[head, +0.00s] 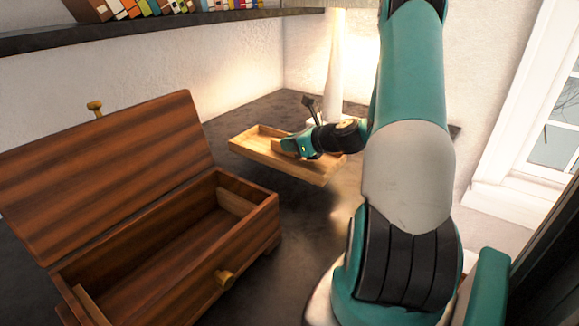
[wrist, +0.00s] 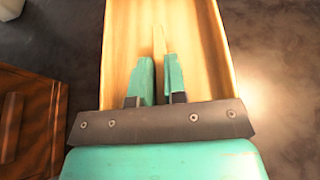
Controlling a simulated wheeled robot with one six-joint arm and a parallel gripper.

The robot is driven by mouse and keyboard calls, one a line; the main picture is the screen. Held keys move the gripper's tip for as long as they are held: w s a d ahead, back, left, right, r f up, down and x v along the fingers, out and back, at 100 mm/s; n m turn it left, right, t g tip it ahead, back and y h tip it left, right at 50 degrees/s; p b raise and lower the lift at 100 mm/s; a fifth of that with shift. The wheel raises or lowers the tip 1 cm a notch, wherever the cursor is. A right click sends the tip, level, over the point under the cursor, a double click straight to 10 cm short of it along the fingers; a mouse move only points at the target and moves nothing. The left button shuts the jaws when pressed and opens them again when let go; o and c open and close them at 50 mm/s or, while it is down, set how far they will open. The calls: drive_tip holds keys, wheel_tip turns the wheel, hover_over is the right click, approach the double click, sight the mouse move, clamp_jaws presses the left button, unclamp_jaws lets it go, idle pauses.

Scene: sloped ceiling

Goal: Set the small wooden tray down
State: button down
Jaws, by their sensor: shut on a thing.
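The small wooden tray (head: 270,164) is pale, shallow and rectangular, at the centre of the head view over the dark tabletop. It looks about level, with a dark shadow below its near edge; I cannot tell for sure how far it is above the surface. My gripper (head: 284,147) reaches in from the right. In the wrist view the tray (wrist: 195,45) runs away from me, and my gripper's two fingers (wrist: 160,75) are close together on a thin wooden divider (wrist: 159,40) along its middle. The tray's near end is hidden by my gripper.
An open reddish-brown wooden box (head: 255,212) with a raised lid (head: 110,150) stands at the left. A white lamp (head: 334,70) stands behind the tray. A dark shelf (head: 150,32) with books hangs above. Bare dark tabletop (head: 245,112) shows around the tray.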

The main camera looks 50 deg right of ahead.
sight(326, 168)
drive_tip(key=shift+f+b, duration=0.35)
drive_tip(key=shift+f, duration=2.6)
drive_tip(key=shift+f, duration=0.15)
drive_tip(key=c, duration=1.2)
unclamp_jaws()
drive_tip(key=shift+o, duration=0.2)
drive_tip(key=shift+r, duration=0.2)
drive_tip(key=v, duration=1.2)
drive_tip(key=shift+f, duration=0.1)
